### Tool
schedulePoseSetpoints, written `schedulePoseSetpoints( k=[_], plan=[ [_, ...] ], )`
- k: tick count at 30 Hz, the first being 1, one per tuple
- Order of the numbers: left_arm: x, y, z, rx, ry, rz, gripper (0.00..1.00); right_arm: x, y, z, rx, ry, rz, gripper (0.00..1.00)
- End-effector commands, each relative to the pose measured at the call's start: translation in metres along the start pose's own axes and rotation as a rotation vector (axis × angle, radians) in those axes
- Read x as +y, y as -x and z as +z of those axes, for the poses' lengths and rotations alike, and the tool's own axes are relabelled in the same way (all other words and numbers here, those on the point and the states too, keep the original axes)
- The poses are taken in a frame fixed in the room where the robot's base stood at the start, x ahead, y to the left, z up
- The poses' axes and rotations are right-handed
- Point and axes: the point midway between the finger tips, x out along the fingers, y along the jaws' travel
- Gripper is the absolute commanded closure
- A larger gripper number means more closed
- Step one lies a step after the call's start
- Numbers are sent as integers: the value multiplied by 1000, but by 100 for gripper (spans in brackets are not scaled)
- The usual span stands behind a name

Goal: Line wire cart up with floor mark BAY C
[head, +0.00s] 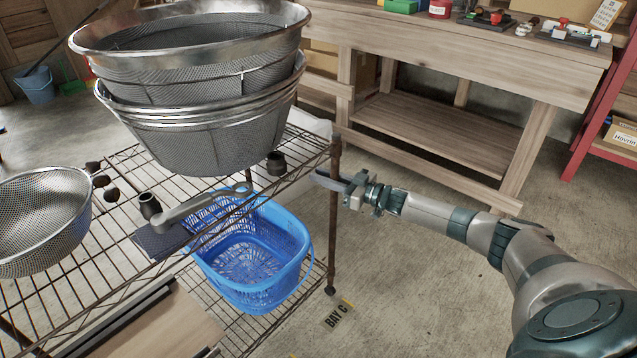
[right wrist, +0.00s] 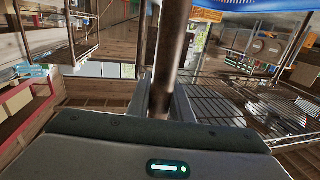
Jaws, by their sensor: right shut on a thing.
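The wire cart (head: 333,240) is a brown wire-shelf cart filling the left half of the head view. The floor mark BAY C (head: 338,316) is a small label on the concrete, just in front of the cart's near right corner wheel and apart from it. My right gripper (head: 338,184) is shut on the cart's right corner post, below the upper shelf. In the right wrist view the post (right wrist: 169,58) stands slightly tilted between the fingers. My left gripper is not in view.
Stacked metal strainers (head: 200,130), another strainer (head: 45,215) and a blue basket (head: 250,255) are on the cart. A wooden workbench (head: 455,45) stands behind it, and a red shelf frame (head: 600,100) at right. The floor right of the mark is clear.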

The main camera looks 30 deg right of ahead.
Motion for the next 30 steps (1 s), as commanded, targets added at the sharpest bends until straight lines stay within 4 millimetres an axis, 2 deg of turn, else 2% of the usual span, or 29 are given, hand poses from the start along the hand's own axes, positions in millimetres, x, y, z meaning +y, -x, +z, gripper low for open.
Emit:
schedulePoseSetpoints(
  k=[13, 14, 16, 30],
  plan=[
    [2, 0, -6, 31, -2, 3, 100, 3, 0, -1, 1, 1, 0, 100],
    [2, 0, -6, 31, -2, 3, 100, 3, 0, -1, 1, 1, 1, 78],
    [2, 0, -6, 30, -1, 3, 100, 3, 0, -1, 1, 0, 0, 62],
    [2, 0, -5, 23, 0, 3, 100, 2, 6, 0, -1, -1, -1, 62]
  ],
)
